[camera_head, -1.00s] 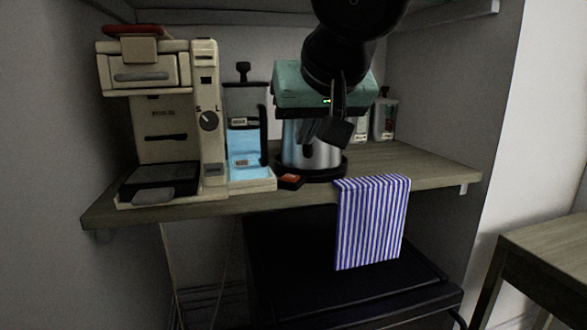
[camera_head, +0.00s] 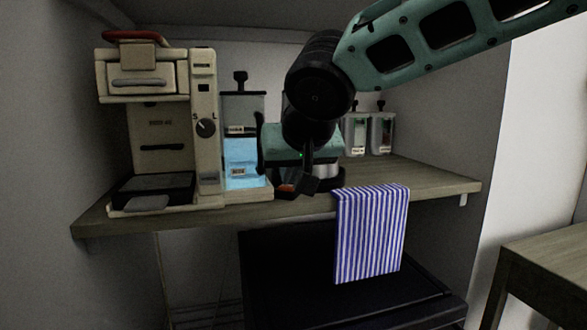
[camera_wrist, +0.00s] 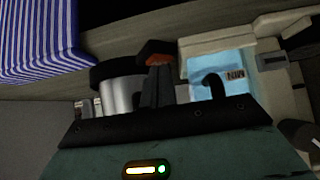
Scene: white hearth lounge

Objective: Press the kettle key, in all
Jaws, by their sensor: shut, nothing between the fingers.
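The silver kettle (camera_head: 327,171) stands upright on its dark base on the wooden shelf, mostly hidden behind my gripper in the head view. It also shows in the wrist view (camera_wrist: 117,96). The orange-red kettle key (camera_head: 285,188) is at the front left of the base; it also shows in the wrist view (camera_wrist: 158,60). My gripper (camera_head: 302,187) is shut and empty, pointing down, with its tips close beside the key. In the wrist view the fingers (camera_wrist: 158,72) overlap the key's near edge. I cannot tell if they touch it.
A cream coffee machine (camera_head: 158,125) stands at the left. A clear container with blue contents (camera_head: 243,150) is just left of my gripper. Lidded jars (camera_head: 380,133) stand behind right. A striped towel (camera_head: 370,233) hangs over the front edge of the shelf (camera_head: 432,178).

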